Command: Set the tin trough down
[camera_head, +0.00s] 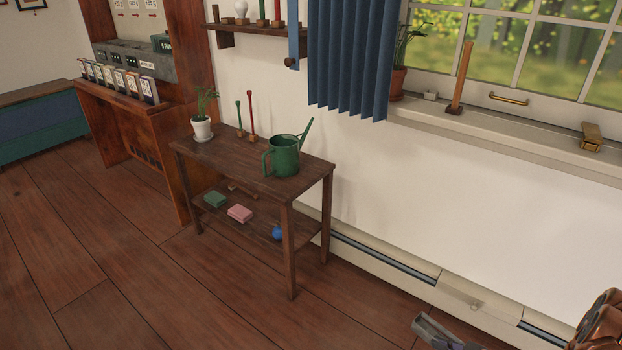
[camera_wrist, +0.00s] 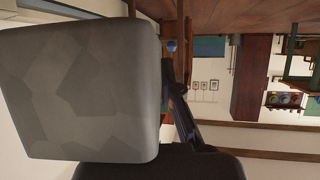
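The tin trough (camera_head: 436,328) is a small grey open box at the bottom edge of the head view, tilted and in the air in front of the baseboard heater. In the wrist view the trough (camera_wrist: 80,92) is a large mottled grey face that fills the left half. My gripper (camera_head: 446,345) is shut on it and is mostly cut off by the bottom edge of the head view. In the wrist view a dark finger (camera_wrist: 180,100) lies against the trough's right edge. The other finger is hidden.
A dark wooden two-tier table (camera_head: 235,163) stands left of the trough. The windowsill (camera_head: 500,125) is partly clear.

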